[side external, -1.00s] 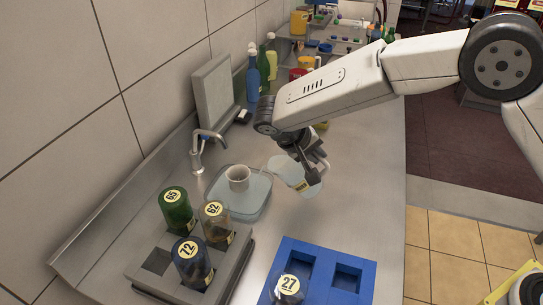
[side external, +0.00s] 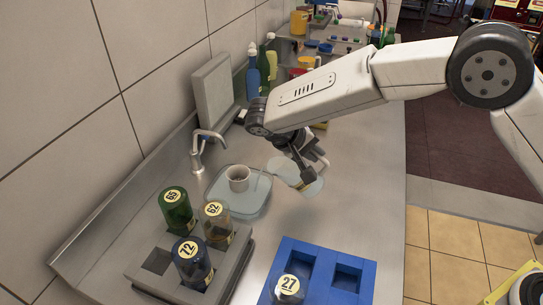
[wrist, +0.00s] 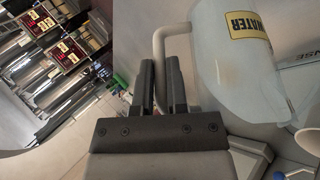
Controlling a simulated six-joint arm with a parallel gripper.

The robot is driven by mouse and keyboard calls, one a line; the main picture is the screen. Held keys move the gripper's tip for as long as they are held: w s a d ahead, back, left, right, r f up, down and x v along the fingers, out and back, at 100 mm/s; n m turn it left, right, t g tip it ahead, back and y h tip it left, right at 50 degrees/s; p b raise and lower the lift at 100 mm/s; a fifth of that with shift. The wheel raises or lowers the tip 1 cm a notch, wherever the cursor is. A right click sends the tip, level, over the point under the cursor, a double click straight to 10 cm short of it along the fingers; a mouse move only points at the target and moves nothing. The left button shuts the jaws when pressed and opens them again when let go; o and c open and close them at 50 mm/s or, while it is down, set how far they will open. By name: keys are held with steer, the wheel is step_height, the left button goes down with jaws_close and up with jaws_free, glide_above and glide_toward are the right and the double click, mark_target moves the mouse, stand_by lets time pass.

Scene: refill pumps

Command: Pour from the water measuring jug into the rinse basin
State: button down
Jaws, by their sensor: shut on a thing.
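The water measuring jug (side external: 283,169) is pale and translucent, with a yellow WATER label in the wrist view (wrist: 250,24). My gripper (side external: 309,172) is shut on its handle; the fingers (wrist: 162,75) show around the grey handle in the wrist view. The jug is off the counter and tilted, its left end close to the right edge of the rinse basin. The rinse basin (side external: 250,207) is a shallow, clear square tub on the counter; part of its label shows in the wrist view (wrist: 300,56). I cannot make out any stream of water.
The counter right of the basin is clear.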

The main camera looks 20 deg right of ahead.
steer(key=shift+a+r, duration=0.15)
steer(key=shift+r, duration=0.1)
stand_by(0.3)
steer(key=shift+w+f+h, duration=0.1)
steer(key=shift+f+h, duration=0.05)
steer(key=shift+h, duration=0.15)
steer(key=shift+w+a+f, duration=0.1)
steer(key=shift+a+f, duration=0.1)
steer(key=shift+f, duration=0.1)
steer(key=shift+w+a+r+g+h, duration=0.1)
steer(key=shift+a+r+g+h, duration=0.05)
steer(key=shift+r+g+h, duration=0.25)
stand_by(0.5)
steer(key=shift+f, duration=0.2)
steer(key=shift+w+a+f, duration=0.1)
steer(key=shift+a+f, duration=0.1)
steer(key=shift+f, duration=0.05)
steer(key=shift+w+a+r+n+h, duration=0.15)
steer(key=shift+a+r+n+h, duration=0.15)
steer(key=shift+h, duration=0.3)
stand_by(1.1)
